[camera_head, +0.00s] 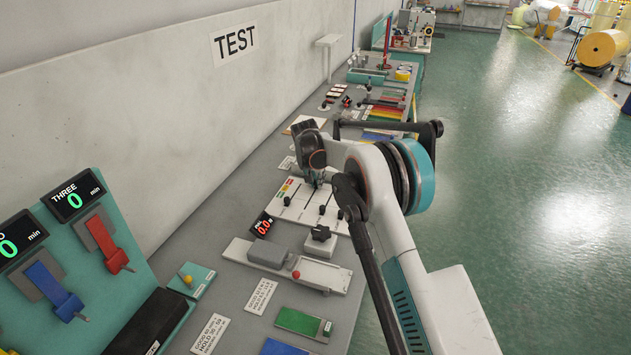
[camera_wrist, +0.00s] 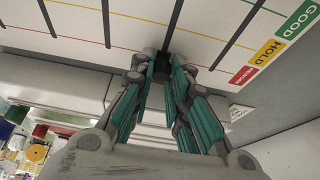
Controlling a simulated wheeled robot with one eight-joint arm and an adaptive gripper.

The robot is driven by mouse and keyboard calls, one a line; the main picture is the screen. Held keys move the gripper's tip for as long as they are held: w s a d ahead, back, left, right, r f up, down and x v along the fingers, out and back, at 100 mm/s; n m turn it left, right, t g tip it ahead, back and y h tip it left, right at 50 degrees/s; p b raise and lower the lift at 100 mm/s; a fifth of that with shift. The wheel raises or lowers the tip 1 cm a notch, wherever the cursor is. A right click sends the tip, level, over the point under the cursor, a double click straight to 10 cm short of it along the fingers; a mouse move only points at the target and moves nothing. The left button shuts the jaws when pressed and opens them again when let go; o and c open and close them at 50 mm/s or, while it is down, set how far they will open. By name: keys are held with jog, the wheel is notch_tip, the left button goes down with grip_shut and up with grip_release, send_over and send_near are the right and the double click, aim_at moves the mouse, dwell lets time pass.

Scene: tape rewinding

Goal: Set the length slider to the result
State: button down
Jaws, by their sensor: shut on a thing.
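The white slider panel (camera_head: 297,212) lies on the grey bench, with several dark slots crossed by coloured lines. In the wrist view the panel (camera_wrist: 140,32) carries green GOOD (camera_wrist: 298,20), yellow HOLD (camera_wrist: 265,52) and red REWIND (camera_wrist: 243,77) labels at its right edge. My gripper (camera_head: 315,184) is over the panel's far part. In the wrist view my gripper (camera_wrist: 164,68) is shut on a dark slider knob (camera_wrist: 162,58), mostly hidden between the fingers, at the end of one slot. Other black knobs (camera_head: 322,209) stand on neighbouring slots, apart from my gripper.
A small display (camera_head: 263,226) with red digits stands left of the panel. A black knob on a block (camera_head: 320,236) and a grey device with a red ball (camera_head: 296,275) are nearer. The teal THREE station (camera_head: 120,210) is at left; a wall runs behind the bench.

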jog(key=c, duration=1.5)
grip_release()
jog(key=shift+w, duration=0.2)
jog(key=shift+s+r, duration=0.1)
jog(key=shift+r, duration=0.05)
jog(key=v, duration=1.1)
jog(key=shift+s+r, duration=0.15)
jog(key=shift+r, duration=0.15)
